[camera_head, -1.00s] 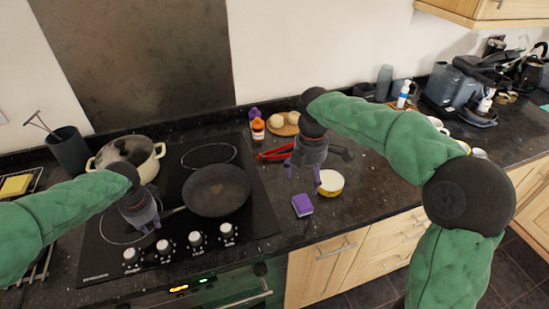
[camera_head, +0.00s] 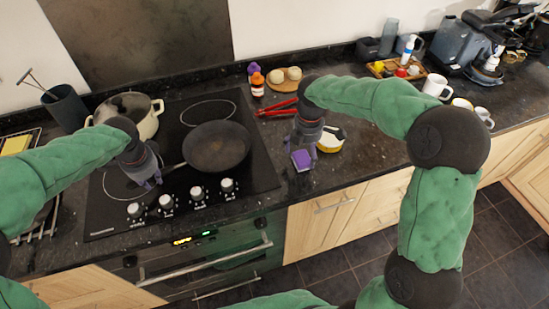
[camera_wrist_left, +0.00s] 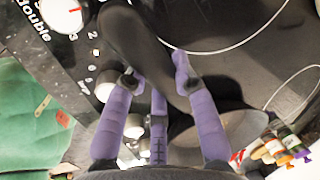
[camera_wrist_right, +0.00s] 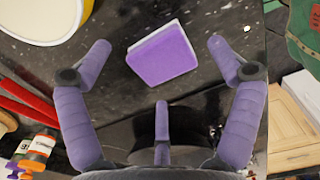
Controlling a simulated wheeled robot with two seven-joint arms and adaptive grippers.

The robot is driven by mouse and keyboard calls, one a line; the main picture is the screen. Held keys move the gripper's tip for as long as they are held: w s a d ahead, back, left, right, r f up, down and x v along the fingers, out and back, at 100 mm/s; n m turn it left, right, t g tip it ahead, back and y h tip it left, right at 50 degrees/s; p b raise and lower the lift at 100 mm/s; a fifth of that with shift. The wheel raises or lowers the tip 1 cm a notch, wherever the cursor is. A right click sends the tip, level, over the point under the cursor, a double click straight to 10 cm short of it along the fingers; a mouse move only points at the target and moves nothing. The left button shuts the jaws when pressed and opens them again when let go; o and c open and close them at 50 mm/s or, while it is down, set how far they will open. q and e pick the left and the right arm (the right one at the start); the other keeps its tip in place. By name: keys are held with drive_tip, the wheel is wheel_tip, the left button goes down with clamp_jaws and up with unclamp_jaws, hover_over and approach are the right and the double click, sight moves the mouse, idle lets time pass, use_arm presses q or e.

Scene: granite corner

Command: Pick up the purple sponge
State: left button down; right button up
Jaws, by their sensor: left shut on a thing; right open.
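The purple sponge (camera_head: 301,160) lies on the dark granite counter right of the hob, with a pale layer along one edge. In the right wrist view the sponge (camera_wrist_right: 163,54) lies between and beyond the spread fingertips. My right gripper (camera_wrist_right: 158,60) is open above it, fingers apart from it; in the head view the right gripper (camera_head: 304,152) hangs just over the sponge. My left gripper (camera_head: 152,183) is shut on the handle of the frying pan (camera_head: 217,147). The dark handle (camera_wrist_left: 135,45) passes between its fingers in the left wrist view.
A yellow-and-white round container (camera_head: 330,140) stands close to the right gripper. Red tongs (camera_head: 278,109), an orange-labelled bottle (camera_head: 257,84) and a board with round buns (camera_head: 285,78) are behind. A pot (camera_head: 143,112) stands on the hob (camera_head: 253,178). Mugs (camera_head: 436,86) stand at right.

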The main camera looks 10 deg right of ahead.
sight(304, 157)
drive_tip(key=shift+f, duration=1.35)
drive_tip(key=c, duration=1)
drive_tip(key=shift+c, duration=0.5)
drive_tip(key=shift+r, duration=0.1)
wheel_tip(304, 157, up, 10)
drive_tip(key=shift+c, duration=0.6)
